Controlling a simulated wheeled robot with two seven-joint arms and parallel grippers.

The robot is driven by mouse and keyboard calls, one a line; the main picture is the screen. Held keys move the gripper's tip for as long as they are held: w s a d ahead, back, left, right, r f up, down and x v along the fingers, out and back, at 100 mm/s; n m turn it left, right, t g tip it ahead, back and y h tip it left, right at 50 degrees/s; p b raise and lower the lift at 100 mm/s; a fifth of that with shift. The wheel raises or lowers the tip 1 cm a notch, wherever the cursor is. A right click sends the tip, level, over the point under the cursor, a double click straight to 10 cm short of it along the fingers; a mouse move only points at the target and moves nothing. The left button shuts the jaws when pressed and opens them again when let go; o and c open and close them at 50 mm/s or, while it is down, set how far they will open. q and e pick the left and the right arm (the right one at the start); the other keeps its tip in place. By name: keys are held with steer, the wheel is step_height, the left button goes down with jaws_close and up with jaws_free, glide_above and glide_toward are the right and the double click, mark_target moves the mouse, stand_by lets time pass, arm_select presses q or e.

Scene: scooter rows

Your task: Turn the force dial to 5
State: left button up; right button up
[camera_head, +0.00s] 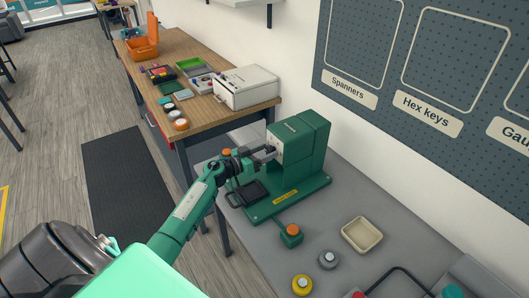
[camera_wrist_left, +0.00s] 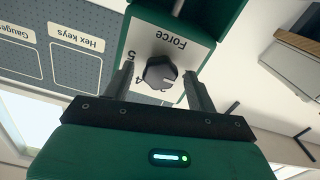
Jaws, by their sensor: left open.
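The green press-like machine (camera_head: 302,140) stands on the grey bench. Its white Force panel (camera_wrist_left: 181,50) shows upside down in the left wrist view, with a dark round force dial (camera_wrist_left: 159,73) and the numbers 5 and 4 visible at the dial's left. Other numbers are hidden, and I cannot tell which number the dial points to. My left gripper (camera_head: 268,154) is at the machine's front. In the wrist view its open fingers (camera_wrist_left: 160,78) stand on either side of the dial, with gaps visible between them and it. My right gripper is not in view.
An orange-topped green block (camera_head: 291,235), a beige tray (camera_head: 362,235), a grey knob (camera_head: 328,259) and a yellow one (camera_head: 302,285) are on the bench near the machine. A wooden table (camera_head: 205,122) with boxes stands behind. A pegboard (camera_head: 420,80) covers the right wall.

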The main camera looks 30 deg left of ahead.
arm_select(q)
steer(key=c, duration=1)
